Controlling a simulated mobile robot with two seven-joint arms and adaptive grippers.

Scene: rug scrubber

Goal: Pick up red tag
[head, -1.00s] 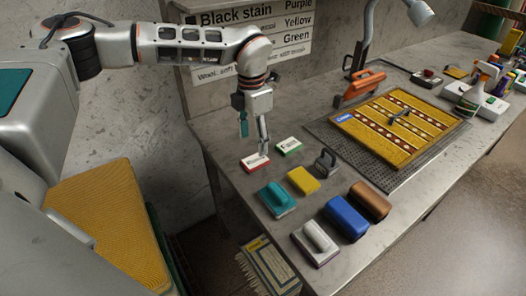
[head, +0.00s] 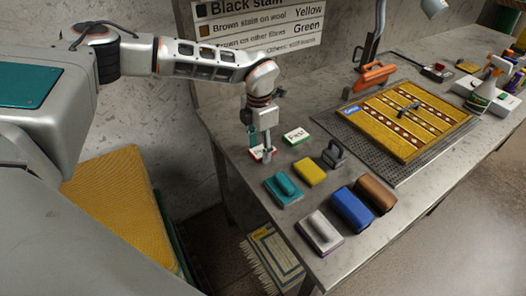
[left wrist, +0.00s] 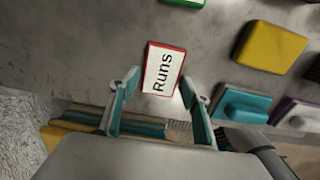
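The red tag (left wrist: 163,69) is a white card with a red border that reads "Runs". It lies flat on the metal table near its left edge. In the head view the red tag (head: 257,154) is partly hidden by my left gripper (head: 264,149). In the left wrist view my left gripper (left wrist: 160,100) is open, its two fingers apart on either side of the tag's near end, with nothing held between them. I cannot tell how far above the table the fingertips are. My right gripper is in neither view.
A green-bordered tag (head: 295,135) lies just right of the red one. A yellow sponge (head: 310,172), teal brush (head: 284,188), grey-handled tool (head: 334,154), white brush (head: 319,232), blue brush (head: 351,208) and brown brush (head: 375,193) stand nearby. A patterned rug (head: 410,118) lies further right.

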